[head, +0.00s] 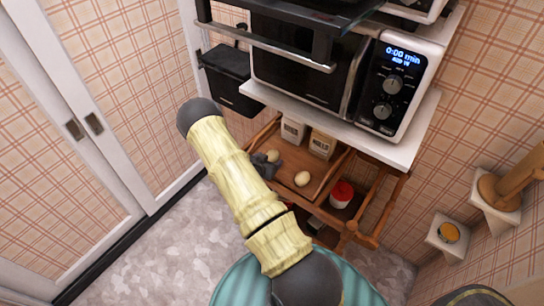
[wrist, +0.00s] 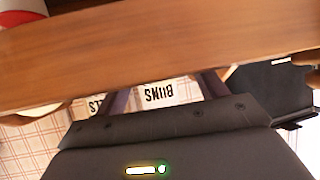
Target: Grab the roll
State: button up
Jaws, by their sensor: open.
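Two small pale rolls lie in the wooden tray (head: 283,192) below the microwave. The left roll (head: 272,156) is right beside my gripper (head: 264,164), which is dark and partly hidden behind my arm. The right roll (head: 302,179) lies apart, toward the tray's front right. In the wrist view my gripper's two dark fingers are spread, and a wooden board hides their tips. Part of a roll (wrist: 38,110) shows at the left of that view, below the board. Whether anything lies between the fingertips is hidden.
A red-lidded jar (head: 342,193) stands to the right. The microwave shelf (head: 400,148) overhangs the tray. A black bin (head: 231,79) hangs at left.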

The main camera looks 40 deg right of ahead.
aim_at(270, 156)
jog(key=shift+x, duration=1.1)
jog(key=c, duration=1.1)
jog(key=shift+o, duration=0.2)
jog(key=shift+r, duration=0.15)
notch_tip(270, 156, up, 10)
jog(key=shift+f, duration=0.1)
